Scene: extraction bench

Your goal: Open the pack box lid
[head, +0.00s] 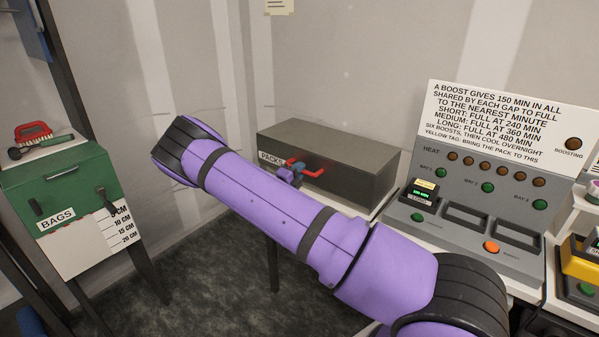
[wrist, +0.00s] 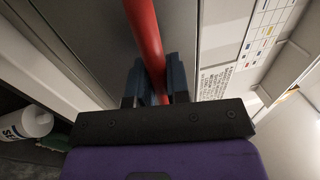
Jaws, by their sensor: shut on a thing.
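The pack box (head: 352,178) is a dark grey box with a flat closed lid (head: 330,142), standing on a white bench in the middle of the head view. A label reading PACK is on its front, partly hidden by my arm. A red handle (head: 314,172) sticks out from the box front. My gripper (head: 290,174) is at the handle's left end, mostly behind my purple arm. In the wrist view my gripper (wrist: 153,88) has its two dark blue fingers shut on the red handle (wrist: 145,38), one on each side.
A grey charging panel (head: 475,215) with buttons and a sign stands right of the box. A green BAGS box (head: 65,190) is at the left, with a red-handled brush (head: 33,132) on top. A white bottle (wrist: 28,122) shows low in the wrist view.

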